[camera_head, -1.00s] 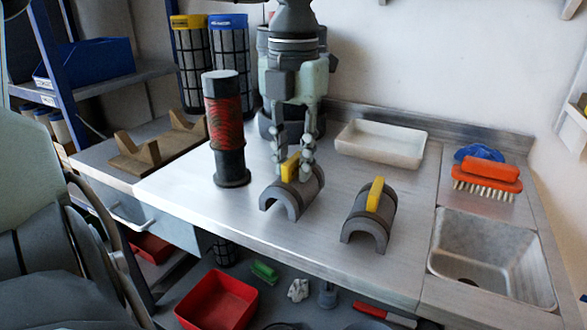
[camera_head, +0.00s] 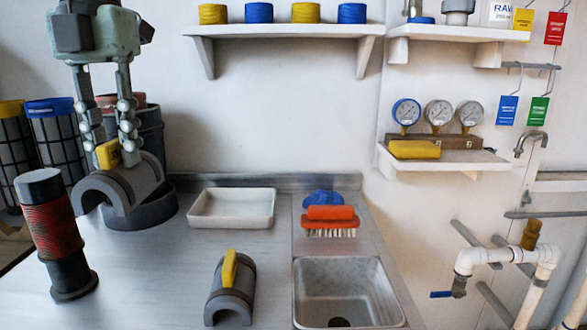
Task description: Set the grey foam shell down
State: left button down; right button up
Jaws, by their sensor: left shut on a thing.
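A grey foam shell (camera_head: 138,182), a half-tube with a yellow handle (camera_head: 108,154), hangs at the left of the head view. My left gripper (camera_head: 112,150) comes down from above and is shut on its yellow handle. The shell looks raised above the steel bench (camera_head: 165,272), in front of a dark round base. A second grey foam shell (camera_head: 232,302) with a yellow handle stands arch-up on the bench, left of the sink. My right gripper is not in view.
A dark cylinder with a red-wrapped middle (camera_head: 52,228) stands upright at the left. A white tray (camera_head: 232,222) sits at the back of the bench. An orange brush (camera_head: 331,218) lies behind the sink (camera_head: 347,275). Bench between cylinder and second shell is clear.

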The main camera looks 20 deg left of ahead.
pick_arm(q)
jog(key=shift+f, duration=0.5)
notch_tip(320, 180, down, 16)
jog(key=shift+f+b, duration=0.1)
jog(key=shift+b, duration=0.75)
jog(key=shift+r, duration=0.7)
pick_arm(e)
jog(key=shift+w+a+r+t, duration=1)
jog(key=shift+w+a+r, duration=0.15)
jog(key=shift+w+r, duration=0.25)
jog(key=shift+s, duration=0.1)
